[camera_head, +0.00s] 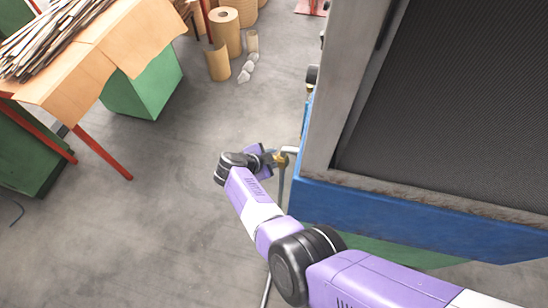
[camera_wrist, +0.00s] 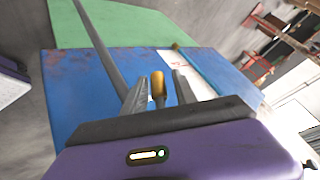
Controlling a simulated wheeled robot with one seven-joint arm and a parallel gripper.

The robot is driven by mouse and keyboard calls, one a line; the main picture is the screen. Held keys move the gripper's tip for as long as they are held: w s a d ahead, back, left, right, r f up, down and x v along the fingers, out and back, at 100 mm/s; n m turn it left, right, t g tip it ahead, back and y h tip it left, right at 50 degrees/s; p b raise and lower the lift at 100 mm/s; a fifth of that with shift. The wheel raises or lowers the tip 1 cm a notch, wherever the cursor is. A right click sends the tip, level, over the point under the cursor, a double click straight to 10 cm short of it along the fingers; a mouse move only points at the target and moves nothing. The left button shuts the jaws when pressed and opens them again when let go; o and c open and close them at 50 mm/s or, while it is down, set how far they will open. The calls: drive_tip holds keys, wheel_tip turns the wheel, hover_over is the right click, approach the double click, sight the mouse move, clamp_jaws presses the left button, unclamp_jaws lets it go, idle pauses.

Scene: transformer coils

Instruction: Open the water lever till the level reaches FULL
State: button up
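A brass-coloured lever (camera_wrist: 158,84) stands between the two dark fingers of my gripper (camera_wrist: 160,76) in the wrist view. The fingers are apart, with a visible gap on each side of the lever. In the head view my gripper (camera_head: 268,158) is beside the blue base's left corner, by a small brass fitting (camera_head: 283,157) on a grey pipe. A white strip with a red mark (camera_wrist: 178,65) shows on the blue surface behind the fingers, probably the level gauge. Its reading is too small to tell.
A large machine with a grey frame (camera_head: 345,90) and blue base (camera_head: 400,215) fills the right side. A cardboard-topped table (camera_head: 130,50) with red legs stands at the upper left. Cardboard rolls (camera_head: 226,30) stand at the back. The grey floor (camera_head: 130,230) at left is mostly clear.

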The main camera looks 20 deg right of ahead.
drive_tip(key=shift+s+d+f+b, duration=0.15)
drive_tip(key=shift+d+f+b, duration=0.1)
drive_tip(key=shift+b, duration=0.15)
